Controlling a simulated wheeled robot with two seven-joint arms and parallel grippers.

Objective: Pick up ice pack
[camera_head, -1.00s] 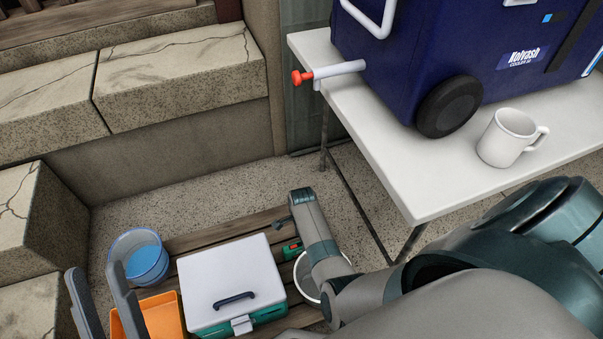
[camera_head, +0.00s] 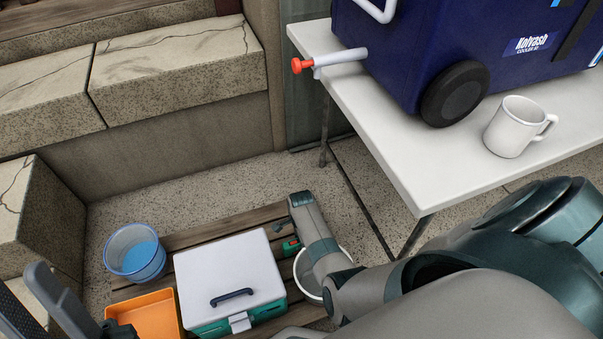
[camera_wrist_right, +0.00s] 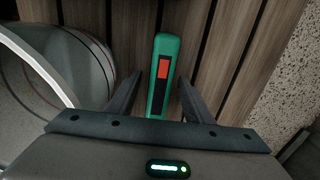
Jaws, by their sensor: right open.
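A slim green item with a red and black patch (camera_wrist_right: 163,78) lies on the wooden slats. I cannot tell for certain whether it is the ice pack. My right gripper (camera_wrist_right: 158,95) is open above it, with one finger on each side. In the head view a small part of the green item (camera_head: 291,247) shows beside my right arm, which hides the rest. My left gripper (camera_head: 42,308) is at the bottom left corner of the head view, its fingers apart and empty, left of the orange tray.
A white-lidded green box (camera_head: 230,265), orange tray (camera_head: 150,309) and blue bucket (camera_head: 137,254) stand left of my right arm. A white bucket (camera_wrist_right: 35,75) is close beside my right gripper. A white table (camera_head: 385,150) holds a blue cooler (camera_head: 415,50) and white mug (camera_head: 513,128).

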